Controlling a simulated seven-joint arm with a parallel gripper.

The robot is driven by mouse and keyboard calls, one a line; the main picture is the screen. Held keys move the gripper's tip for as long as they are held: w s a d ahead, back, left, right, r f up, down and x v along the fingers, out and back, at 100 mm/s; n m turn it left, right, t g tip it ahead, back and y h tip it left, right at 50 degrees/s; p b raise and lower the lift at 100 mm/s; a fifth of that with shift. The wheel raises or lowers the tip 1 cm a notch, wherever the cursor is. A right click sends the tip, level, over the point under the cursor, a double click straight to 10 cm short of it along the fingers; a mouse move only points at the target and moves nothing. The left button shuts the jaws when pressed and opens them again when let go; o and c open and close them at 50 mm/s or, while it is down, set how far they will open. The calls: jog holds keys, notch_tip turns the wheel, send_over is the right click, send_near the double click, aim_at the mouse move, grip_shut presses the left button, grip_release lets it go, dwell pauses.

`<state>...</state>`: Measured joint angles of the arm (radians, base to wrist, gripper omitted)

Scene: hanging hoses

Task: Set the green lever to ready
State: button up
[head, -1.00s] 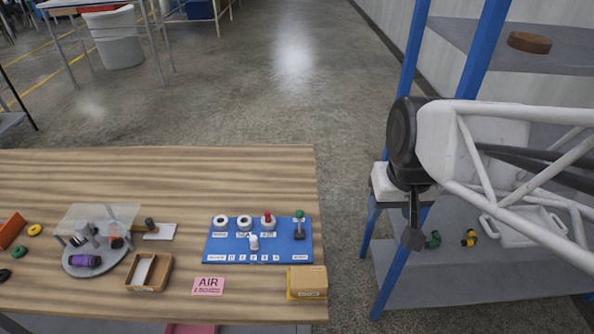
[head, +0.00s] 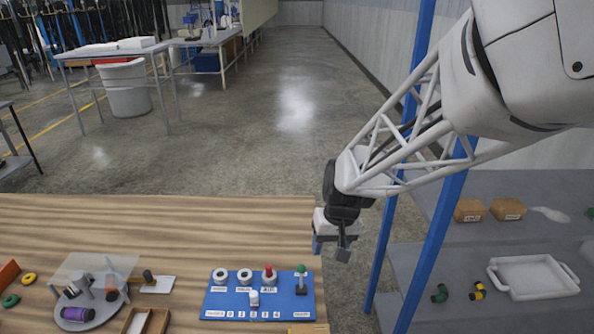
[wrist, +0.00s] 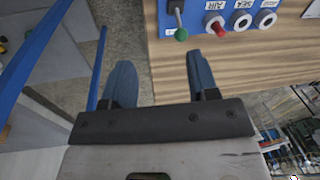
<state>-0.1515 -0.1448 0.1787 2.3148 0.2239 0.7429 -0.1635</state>
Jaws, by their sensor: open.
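The green lever (head: 301,270) has a green ball knob and stands at the right end of a blue panel (head: 222,306) on the wooden table. In the wrist view the green knob (wrist: 181,34) shows at the top, beyond my gripper's right finger. My gripper (head: 332,245) is open and empty. It is off the table's right edge, to the right of and farther back than the lever, not touching it. In the wrist view its two blue fingers (wrist: 163,80) are spread apart. The panel's small labels near the lever are not readable.
A red-topped knob (head: 268,272) and white ring knobs (head: 245,276) sit left of the lever on the panel. A blue shelf post (head: 440,235) stands close on the right. The table (head: 180,225) is clear behind the panel.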

send_near(302, 268)
jog(key=shift+g, duration=0.4)
jog(key=f, duration=0.1)
jog(key=w+f, duration=0.1)
jog(key=f, duration=0.3)
jog(key=shift+w+a, duration=0.15)
jog(key=shift+a, duration=0.15)
jog(key=shift+f, duration=0.15)
jog(key=shift+a+f, duration=0.25)
jog(key=shift+f, duration=1)
jog(key=shift+a+f, duration=0.25)
jog(key=shift+f, duration=1)
jog(key=shift+a+f, duration=0.25)
jog(key=shift+f, duration=1)
grip_shut()
